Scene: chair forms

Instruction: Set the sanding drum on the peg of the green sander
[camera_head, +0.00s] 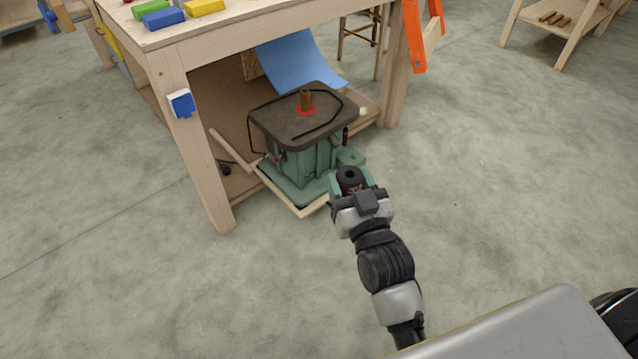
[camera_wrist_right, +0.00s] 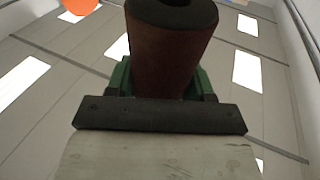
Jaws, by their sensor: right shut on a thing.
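The sanding drum (camera_head: 350,174) is a dark, reddish-brown cylinder with a hole in its dark top end. My right gripper (camera_head: 351,183) is shut on it, with green fingers at its sides. In the right wrist view the drum (camera_wrist_right: 172,48) stands up between the fingers of the right gripper (camera_wrist_right: 162,80). The green sander (camera_head: 302,166) has a dark table top, and a brown upright peg (camera_head: 306,100) rises from a red ring on it. The drum is apart from the peg, to its right and nearer me. My left gripper is not in view.
The sander stands on a low wooden shelf (camera_head: 312,207) under a wooden workbench (camera_head: 215,50). A bench leg (camera_head: 205,180) stands to its left. A curved blue sheet (camera_head: 300,62) is behind it. An orange object (camera_head: 417,40) is at the right bench leg.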

